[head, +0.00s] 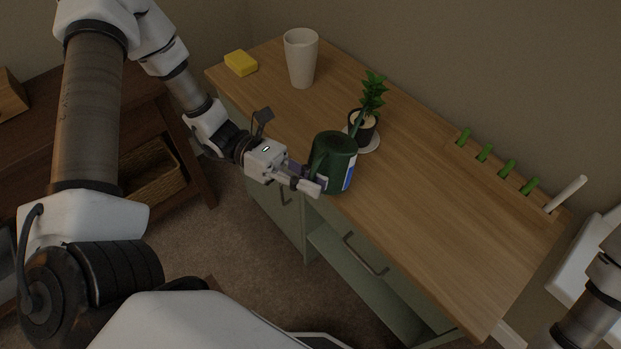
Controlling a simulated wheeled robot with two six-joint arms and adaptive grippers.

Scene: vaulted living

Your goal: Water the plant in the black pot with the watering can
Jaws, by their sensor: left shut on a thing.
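The dark green watering can (336,160) is at the front edge of the wooden cabinet top, with its spout pointing toward the plant. My left gripper (307,181) is shut on the can at its near left side; the exact grip on the handle is partly hidden. The black pot (365,132) with a green leafy plant (373,92) stands upright on a white saucer (370,143), just behind the can. The spout tip is close to the pot's rim. I cannot tell whether the can touches the cabinet top. My right gripper is not in view.
A white cup (301,58) and a yellow sponge (241,62) stand at the back left. A wooden rack (500,173) with several green pegs and a white stick (567,194) lies along the wall. The right part of the cabinet top (450,240) is clear.

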